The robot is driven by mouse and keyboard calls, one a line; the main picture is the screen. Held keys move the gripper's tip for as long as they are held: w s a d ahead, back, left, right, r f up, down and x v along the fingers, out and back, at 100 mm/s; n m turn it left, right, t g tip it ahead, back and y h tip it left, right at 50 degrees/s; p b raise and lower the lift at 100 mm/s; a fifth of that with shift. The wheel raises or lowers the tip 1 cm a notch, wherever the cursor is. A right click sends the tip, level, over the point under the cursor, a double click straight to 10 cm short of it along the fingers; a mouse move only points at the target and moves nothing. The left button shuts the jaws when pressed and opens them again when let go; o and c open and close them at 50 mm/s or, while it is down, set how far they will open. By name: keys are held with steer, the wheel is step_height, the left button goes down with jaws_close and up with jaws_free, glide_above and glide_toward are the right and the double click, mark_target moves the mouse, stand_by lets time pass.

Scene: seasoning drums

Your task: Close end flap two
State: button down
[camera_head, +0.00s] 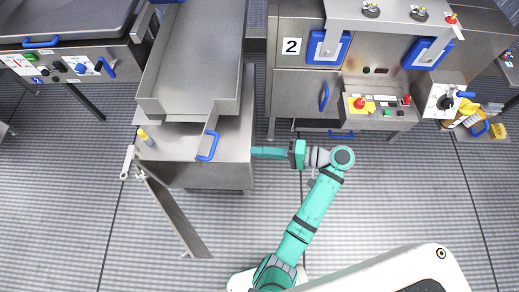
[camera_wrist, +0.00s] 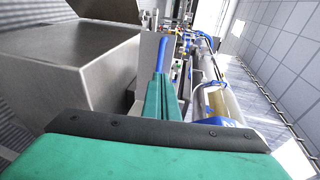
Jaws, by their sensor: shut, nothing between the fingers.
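A narrow steel flap (camera_head: 212,122) with a blue handle (camera_head: 208,147) stands out at an angle from the front end of a long steel trough (camera_head: 190,60). No label shows on it, so I cannot tell if it is end flap two. My gripper (camera_head: 253,153) is right of the handle, with a gap between them, beside the steel cabinet under the trough. In the wrist view my gripper's green fingers (camera_wrist: 161,80) are together and empty. A blue bar (camera_wrist: 162,52) shows just past their tips; I cannot tell if they touch.
A long steel bar (camera_head: 175,215) slants down to the floor at left. The floor (camera_head: 225,215) between that bar and my arm is clear.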

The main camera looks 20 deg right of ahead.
steer(key=x, duration=1.2)
steer(key=shift+a+f, duration=0.1)
steer(key=shift+a, duration=0.05)
steer(key=shift+a, duration=0.15)
